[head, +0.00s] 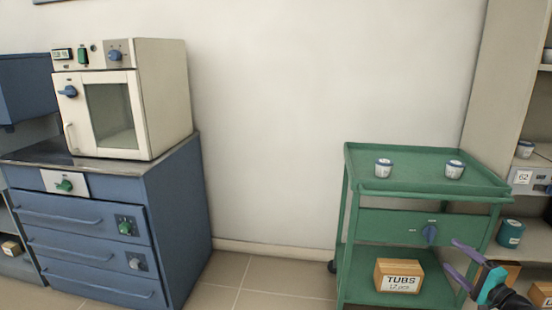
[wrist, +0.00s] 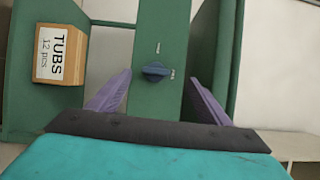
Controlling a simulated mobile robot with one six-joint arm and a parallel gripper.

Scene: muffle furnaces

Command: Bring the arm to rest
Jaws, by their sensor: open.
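My gripper (head: 461,264) is at the lower right of the head view, in front of the green cart (head: 430,163). Its two purple fingers are spread apart with nothing between them. In the wrist view my gripper (wrist: 158,98) faces the cart's green drawer panel, and the blue knob (wrist: 155,71) shows in the gap beyond the fingertips. The knob also shows in the head view (head: 430,234), left of and above the fingers. The fingers appear apart from the knob.
Two small white tubs (head: 383,168) (head: 454,169) stand on the cart's top. A TUBS box (head: 399,277) sits on its lower shelf. Shelving (head: 520,205) is close at the right. A furnace (head: 120,100) stands on a blue cabinet (head: 165,215) at the left. Floor between is clear.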

